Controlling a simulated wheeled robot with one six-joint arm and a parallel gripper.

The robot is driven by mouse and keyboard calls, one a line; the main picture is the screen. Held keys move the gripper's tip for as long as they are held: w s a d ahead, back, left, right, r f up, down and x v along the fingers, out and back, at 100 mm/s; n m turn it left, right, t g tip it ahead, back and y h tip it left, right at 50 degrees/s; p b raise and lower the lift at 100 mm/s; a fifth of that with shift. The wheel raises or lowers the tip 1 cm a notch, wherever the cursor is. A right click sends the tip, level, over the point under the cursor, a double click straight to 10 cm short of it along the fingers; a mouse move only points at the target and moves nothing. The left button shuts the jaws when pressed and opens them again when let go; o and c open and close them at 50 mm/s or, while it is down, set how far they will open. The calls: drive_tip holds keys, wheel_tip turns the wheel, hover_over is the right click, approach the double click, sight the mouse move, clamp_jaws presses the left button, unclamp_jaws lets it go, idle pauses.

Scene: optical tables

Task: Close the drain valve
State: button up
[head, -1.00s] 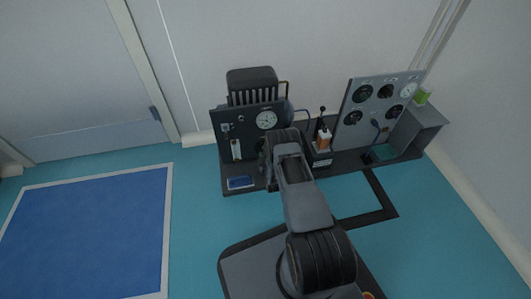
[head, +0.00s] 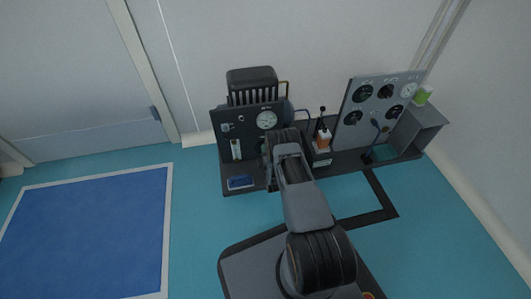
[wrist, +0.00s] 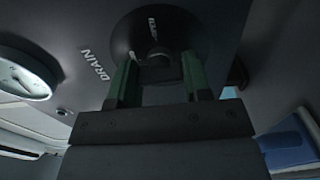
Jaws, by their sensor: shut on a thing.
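The drain valve is a round dark knob (wrist: 150,22) on the dark panel, with the white word DRAIN printed beside it in the wrist view. My gripper (wrist: 158,62) has green-lined fingers on either side of the knob's central grip and is shut on it. In the head view the dark panel (head: 226,128) stands at the back of the bench, and my arm hides the valve and the fingertips there.
A white gauge (head: 266,120) sits on the dark panel, close to my wrist. A grey panel with several dials (head: 370,118) stands to the right. The floor at left is clear.

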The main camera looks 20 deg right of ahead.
idle(0.3)
drive_tip(key=o, duration=0.9)
drive_tip(key=shift+s, duration=0.1)
drive_tip(key=s+a+p, duration=0.1)
drive_tip(key=s, duration=0.3)
drive_tip(key=s+a+p, duration=0.1)
drive_tip(key=s+p, duration=0.1)
drive_tip(key=s, duration=0.3)
drive_tip(key=s+p, duration=0.2)
drive_tip(key=s, duration=0.2)
drive_tip(key=shift+s+a, duration=0.25)
drive_tip(key=shift+a, duration=0.15)
drive_tip(key=shift+w, duration=0.1)
